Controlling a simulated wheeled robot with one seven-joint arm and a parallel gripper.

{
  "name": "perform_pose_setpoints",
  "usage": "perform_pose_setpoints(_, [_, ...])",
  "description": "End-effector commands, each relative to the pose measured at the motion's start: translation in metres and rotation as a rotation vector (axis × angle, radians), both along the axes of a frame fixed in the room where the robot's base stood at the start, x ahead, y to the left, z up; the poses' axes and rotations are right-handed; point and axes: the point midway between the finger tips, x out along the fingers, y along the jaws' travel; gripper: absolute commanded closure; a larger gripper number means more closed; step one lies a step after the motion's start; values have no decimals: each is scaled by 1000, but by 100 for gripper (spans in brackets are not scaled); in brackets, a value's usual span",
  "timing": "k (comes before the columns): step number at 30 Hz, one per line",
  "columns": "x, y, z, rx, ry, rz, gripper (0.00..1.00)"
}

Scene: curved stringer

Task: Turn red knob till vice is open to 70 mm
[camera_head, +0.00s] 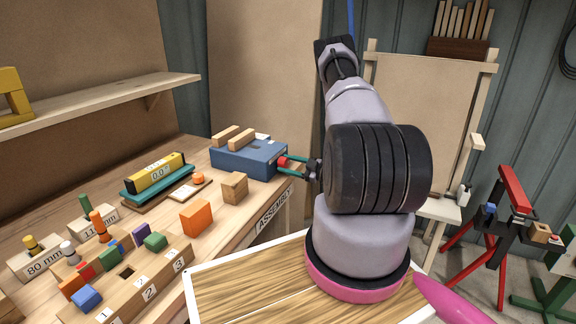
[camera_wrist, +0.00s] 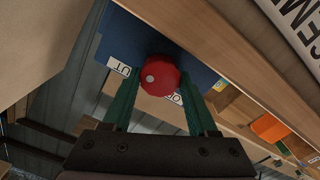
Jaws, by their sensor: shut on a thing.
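The blue vice (camera_head: 243,158) sits at the right end of the workbench, with two wooden jaw bars (camera_head: 241,139) on top and a gap between them. Its red knob (camera_head: 283,161) is on the right side face; it also shows in the wrist view (camera_wrist: 160,76) as a round red disc with a pale dot. My gripper (camera_head: 287,167) has green fingers, one on each side of the knob, and is shut on it. In the wrist view, my gripper (camera_wrist: 160,84) partly covers white labels reading "UT" and "OP". The jaw opening in millimetres cannot be read.
A yellow level (camera_head: 155,172) lies on a teal base beside the vice. A wooden block (camera_head: 234,187), an orange block (camera_head: 196,218) and a numbered peg rack (camera_head: 140,285) stand nearer. A wooden shelf (camera_head: 100,100) overhangs the bench at left.

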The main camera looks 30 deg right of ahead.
Motion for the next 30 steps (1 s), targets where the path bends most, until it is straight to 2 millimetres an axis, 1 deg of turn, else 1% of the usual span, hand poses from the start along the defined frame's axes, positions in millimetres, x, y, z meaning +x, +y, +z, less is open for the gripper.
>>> perform_pose_setpoints(30, [-2,-1,-2,-763,-591,-2,97])
